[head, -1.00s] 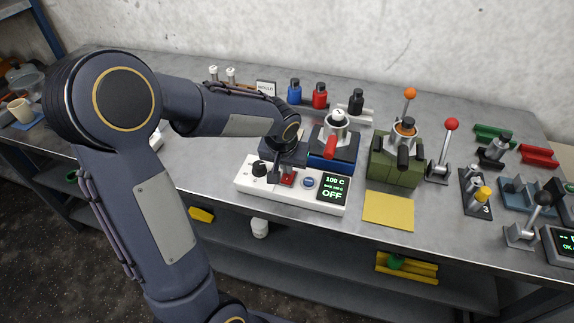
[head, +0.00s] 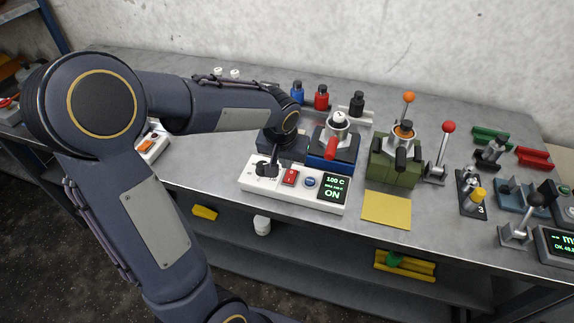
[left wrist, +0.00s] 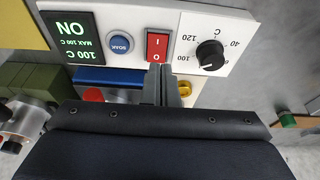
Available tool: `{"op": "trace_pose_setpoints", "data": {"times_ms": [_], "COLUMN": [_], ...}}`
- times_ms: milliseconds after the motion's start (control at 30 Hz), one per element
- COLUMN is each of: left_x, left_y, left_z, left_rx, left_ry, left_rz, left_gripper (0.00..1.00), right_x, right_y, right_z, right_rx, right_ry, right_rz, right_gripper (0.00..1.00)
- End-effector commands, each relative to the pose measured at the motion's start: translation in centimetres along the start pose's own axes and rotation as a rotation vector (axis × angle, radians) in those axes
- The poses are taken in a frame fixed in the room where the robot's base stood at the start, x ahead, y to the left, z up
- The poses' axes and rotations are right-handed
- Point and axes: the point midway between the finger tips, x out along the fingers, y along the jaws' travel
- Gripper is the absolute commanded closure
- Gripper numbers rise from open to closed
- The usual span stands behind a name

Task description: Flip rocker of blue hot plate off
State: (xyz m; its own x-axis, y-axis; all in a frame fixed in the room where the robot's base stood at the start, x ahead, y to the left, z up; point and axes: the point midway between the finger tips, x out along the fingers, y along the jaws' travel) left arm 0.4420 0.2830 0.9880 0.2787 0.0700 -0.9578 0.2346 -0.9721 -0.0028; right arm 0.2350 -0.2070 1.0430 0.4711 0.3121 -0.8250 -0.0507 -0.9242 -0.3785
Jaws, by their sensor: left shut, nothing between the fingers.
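The blue hot plate (head: 322,163) stands behind a white control panel (head: 318,205). Its display (head: 333,188) reads 100 C and ON; it also shows in the left wrist view (left wrist: 72,36). The red rocker (head: 290,177) on the panel is uncovered in the head view, with I and O marks in the left wrist view (left wrist: 157,46). My left gripper (head: 270,170) is shut and empty, above the panel and left of the rocker, by the black knob. In the left wrist view its fingertips (left wrist: 162,68) overlap the rocker's lower edge; contact is unclear. My right gripper is out of view.
A round blue SOAK button (head: 310,182) is right of the rocker, and the black knob (left wrist: 210,54) is on its other side. A green block device (head: 394,172) and a yellow pad (head: 387,208) lie to the right. Levers stand farther right.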

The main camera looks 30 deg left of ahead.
Motion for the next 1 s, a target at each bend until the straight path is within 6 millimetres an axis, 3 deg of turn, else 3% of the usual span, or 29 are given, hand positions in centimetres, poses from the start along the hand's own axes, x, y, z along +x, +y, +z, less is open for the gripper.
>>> {"op": "trace_pose_setpoints", "data": {"times_ms": [200, 400, 867, 1000], "left_x": [-5.0, -7.9, -8.8, -8.3], "left_y": [0.1, 0.0, 0.0, 0.3], "left_z": [0.3, 0.5, 0.6, -0.1], "left_rx": [0.001, 0.001, 0.002, 0.002], "left_ry": [0.010, 0.006, 0.003, 0.032], "left_rz": [0.003, 0.002, 0.002, 0.004], "left_gripper": [1.00, 1.00, 1.00, 1.00], "right_x": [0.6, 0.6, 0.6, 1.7], "right_y": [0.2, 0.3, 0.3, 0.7], "right_z": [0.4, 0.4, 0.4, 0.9], "right_rx": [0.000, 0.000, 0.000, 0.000], "right_ry": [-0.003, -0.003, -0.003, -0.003], "right_rz": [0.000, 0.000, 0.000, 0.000], "right_gripper": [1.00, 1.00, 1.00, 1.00]}}
